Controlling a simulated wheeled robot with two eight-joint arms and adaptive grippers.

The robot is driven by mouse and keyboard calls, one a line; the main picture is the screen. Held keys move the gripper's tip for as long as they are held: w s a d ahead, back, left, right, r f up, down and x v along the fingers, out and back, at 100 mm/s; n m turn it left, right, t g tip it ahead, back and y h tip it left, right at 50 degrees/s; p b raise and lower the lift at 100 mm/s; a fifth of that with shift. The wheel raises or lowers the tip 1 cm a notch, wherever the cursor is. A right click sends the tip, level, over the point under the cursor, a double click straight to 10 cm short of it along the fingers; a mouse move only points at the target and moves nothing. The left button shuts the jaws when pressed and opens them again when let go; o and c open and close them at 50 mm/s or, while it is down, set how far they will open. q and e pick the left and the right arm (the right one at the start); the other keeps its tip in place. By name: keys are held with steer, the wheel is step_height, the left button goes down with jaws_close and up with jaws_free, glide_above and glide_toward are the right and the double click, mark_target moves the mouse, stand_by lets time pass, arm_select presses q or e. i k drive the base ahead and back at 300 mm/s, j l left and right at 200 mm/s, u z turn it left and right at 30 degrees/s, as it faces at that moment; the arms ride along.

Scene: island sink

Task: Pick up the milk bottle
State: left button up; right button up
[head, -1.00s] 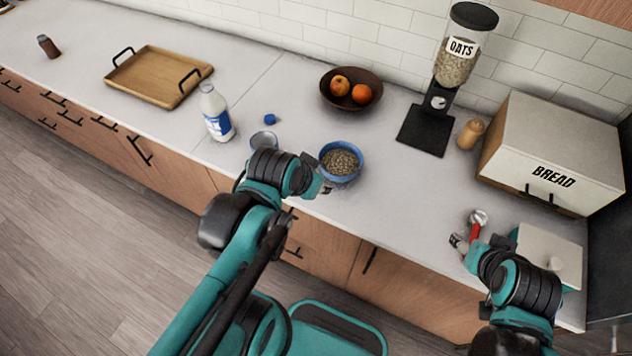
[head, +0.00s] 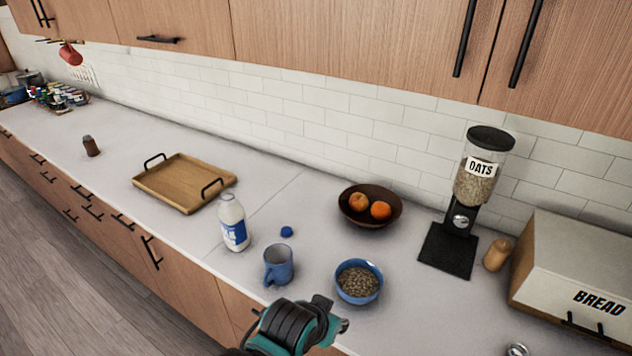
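The milk bottle (head: 232,222) is white with a blue label. It stands upright on the counter, left of centre in the head view, with its top uncapped. A small blue cap (head: 287,232) lies on the counter to its right. My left gripper (head: 338,318) is near the counter's front edge, below the blue bowl and apart from the bottle. Its fingers are small and partly hidden, so I cannot tell whether they are open. My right gripper is outside the view.
A blue mug (head: 279,266) stands in front of the bottle and a blue bowl of oats (head: 358,283) to its right. A wooden tray (head: 170,205), a fruit bowl (head: 352,217), an oats dispenser (head: 446,250) and a bread box (head: 575,275) are also on the counter.

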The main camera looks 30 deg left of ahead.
mark_target(231, 212)
steer(key=u, duration=1.65)
steer(key=j+z, duration=0.2)
steer(key=j, duration=0.3)
steer(key=i+j+z, duration=0.15)
steer(key=j, duration=0.35)
steer(key=z, duration=1.2)
